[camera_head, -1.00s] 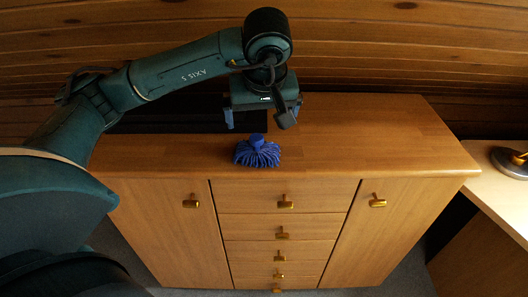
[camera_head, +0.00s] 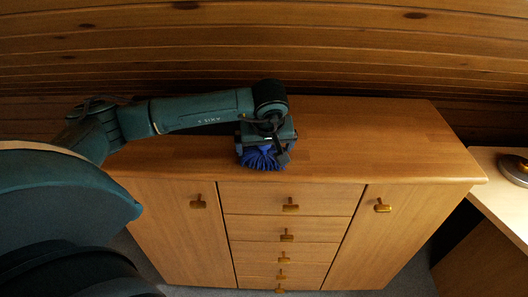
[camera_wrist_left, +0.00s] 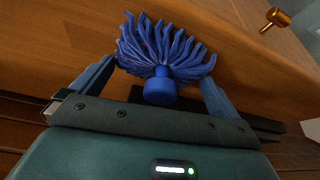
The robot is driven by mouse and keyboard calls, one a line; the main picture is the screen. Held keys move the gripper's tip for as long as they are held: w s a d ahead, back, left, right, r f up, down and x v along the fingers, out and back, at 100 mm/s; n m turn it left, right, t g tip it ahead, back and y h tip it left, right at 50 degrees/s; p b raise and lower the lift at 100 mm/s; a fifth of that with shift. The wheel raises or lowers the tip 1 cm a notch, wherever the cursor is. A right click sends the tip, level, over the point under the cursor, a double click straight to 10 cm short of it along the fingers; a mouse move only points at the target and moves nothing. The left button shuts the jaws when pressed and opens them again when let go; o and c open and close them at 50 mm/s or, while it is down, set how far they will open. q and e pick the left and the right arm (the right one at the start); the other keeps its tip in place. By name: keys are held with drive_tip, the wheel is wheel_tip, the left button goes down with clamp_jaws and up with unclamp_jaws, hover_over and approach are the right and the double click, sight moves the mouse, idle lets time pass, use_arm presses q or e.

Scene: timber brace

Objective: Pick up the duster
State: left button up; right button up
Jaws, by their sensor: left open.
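The duster (camera_head: 262,160) is blue, with a shaggy strand head and a short round blue handle end. It lies on the wooden cabinet top (camera_head: 350,140) near the front edge. In the left wrist view the duster (camera_wrist_left: 162,55) sits between the two fingers, its handle end toward the palm. My left gripper (camera_head: 264,150) is open around the duster, with a finger on each side. In the left wrist view the left gripper (camera_wrist_left: 158,80) shows gaps beside the handle end. The arm and gripper hide part of the duster in the head view. My right gripper is not in view.
The cabinet front has brass-coloured handles (camera_head: 290,206) on doors and drawers. A wood-plank wall (camera_head: 300,50) rises behind. A pale desk (camera_head: 500,190) with a metal-based object (camera_head: 514,168) stands at the right. The cabinet top right of the gripper is clear.

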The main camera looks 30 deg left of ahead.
use_arm(q)
drive_tip(key=shift+c, duration=0.4)
drive_tip(key=c, duration=0.8)
wheel_tip(320, 180, up, 10)
drive_tip(key=shift+r+b, duration=0.1)
drive_tip(key=shift+b, duration=0.35)
drive_tip(key=o, duration=0.6)
drive_tip(key=c, duration=0.4)
